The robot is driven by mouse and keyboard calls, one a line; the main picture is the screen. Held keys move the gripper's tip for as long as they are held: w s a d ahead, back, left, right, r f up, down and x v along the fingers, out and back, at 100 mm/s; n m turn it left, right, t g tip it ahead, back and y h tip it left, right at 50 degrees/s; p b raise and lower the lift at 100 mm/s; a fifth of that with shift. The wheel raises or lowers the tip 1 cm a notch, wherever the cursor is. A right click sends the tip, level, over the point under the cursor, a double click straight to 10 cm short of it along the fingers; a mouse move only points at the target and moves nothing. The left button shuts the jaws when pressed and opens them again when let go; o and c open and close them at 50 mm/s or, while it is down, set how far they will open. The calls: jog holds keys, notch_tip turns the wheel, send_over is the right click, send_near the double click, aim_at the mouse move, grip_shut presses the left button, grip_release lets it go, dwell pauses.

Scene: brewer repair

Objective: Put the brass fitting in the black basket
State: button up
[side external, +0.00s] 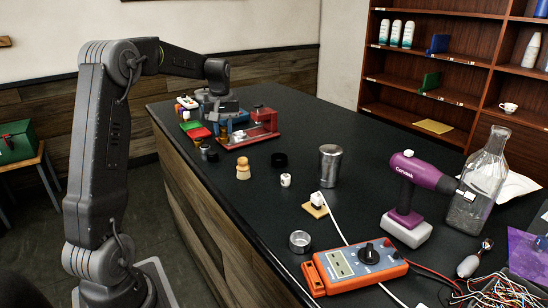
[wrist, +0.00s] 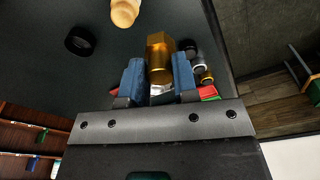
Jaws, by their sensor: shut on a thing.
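The brass fitting (wrist: 160,52), a gold-coloured piece with a hexagonal end, is between the two blue jaws of my gripper (wrist: 158,72) in the wrist view. My gripper is shut on it. In the side external view my gripper (side external: 222,108) is over the far left part of the dark table, among the clutter there, and I cannot make out the fitting. I cannot pick out a black basket with certainty in either view.
A red-based device (side external: 250,135) stands close to my gripper. A wooden peg-like piece (side external: 243,169), black ring (side external: 278,160), metal cup (side external: 329,165), purple drill (side external: 415,190) and orange meter (side external: 355,267) stand nearer. Bare table lies between the cup and the far edge.

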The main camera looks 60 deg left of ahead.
jog(key=w+a+m, duration=0.4)
jog(key=w+m, duration=0.1)
jog(key=w, duration=0.4)
jog(key=shift+m+t, duration=0.3)
jog(key=shift+t, duration=0.1)
jog(key=w+d+f, duration=0.2)
jog(key=w, duration=0.1)
jog(key=w+d+f, duration=0.2)
jog(key=w+f, duration=0.1)
jog(key=w+d+f, duration=0.2)
jog(key=w+f, duration=0.1)
jog(key=shift+w+d, duration=0.2)
jog(key=shift+w, duration=0.05)
jog(key=shift+f, duration=1.95)
jog(key=o, duration=0.9)
jog(key=shift+f, duration=0.15)
jog(key=shift+o, duration=0.2)
